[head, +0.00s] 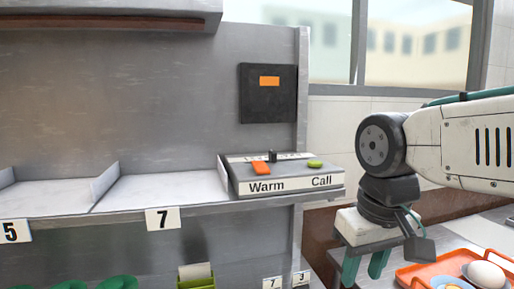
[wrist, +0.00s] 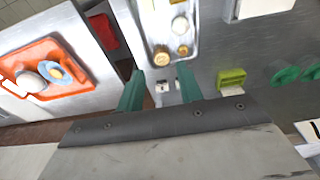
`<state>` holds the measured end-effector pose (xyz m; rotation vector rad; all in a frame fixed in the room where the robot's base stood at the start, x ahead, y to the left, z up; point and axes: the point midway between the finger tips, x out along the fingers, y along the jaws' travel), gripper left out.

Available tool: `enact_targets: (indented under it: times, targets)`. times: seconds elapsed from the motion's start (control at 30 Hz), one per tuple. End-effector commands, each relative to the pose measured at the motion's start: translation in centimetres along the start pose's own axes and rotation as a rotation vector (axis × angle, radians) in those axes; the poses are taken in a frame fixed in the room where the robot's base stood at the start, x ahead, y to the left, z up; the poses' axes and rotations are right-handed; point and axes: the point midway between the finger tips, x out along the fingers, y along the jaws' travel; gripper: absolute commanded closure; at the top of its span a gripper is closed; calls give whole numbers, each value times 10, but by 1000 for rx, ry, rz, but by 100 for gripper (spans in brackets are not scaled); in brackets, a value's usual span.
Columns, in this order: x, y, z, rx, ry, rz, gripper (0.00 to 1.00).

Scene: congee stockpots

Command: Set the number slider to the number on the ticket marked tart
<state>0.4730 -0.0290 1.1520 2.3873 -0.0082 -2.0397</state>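A grey control box (head: 285,175) stands at the right end of the shelf, its front marked Warm and Call. A small black knob (head: 272,156) stands up at its top back edge, by a row of marks too small to read; it looks like the number slider. My gripper (head: 365,268) is right of the box and lower, fingers pointing down. In the wrist view my gripper (wrist: 160,88) is open, its teal fingers apart with nothing held. A green holder (head: 196,282) with a blank-looking card stands below the shelf; it also shows in the wrist view (wrist: 232,78). No tart marking is readable.
The box also has an orange switch (head: 261,168) and a green button (head: 314,164). A dark panel (head: 268,107) hangs behind it. An orange tray (head: 425,271) with an egg (head: 486,274) lies right of my gripper.

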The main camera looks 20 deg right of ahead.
Motion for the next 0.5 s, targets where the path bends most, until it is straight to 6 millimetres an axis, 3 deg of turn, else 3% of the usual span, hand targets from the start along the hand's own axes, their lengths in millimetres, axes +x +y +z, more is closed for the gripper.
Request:
enact_targets:
  times: [0.03, 0.2, 0.4, 0.5]
  targets:
    - [-18, -2, -30, -3, 16, 0, 64]
    - [-72, -9, -135, -6, 82, 0, 64]
    - [-117, -20, -250, -6, 159, -2, 64]
    - [-129, -24, -294, -5, 191, -3, 64]
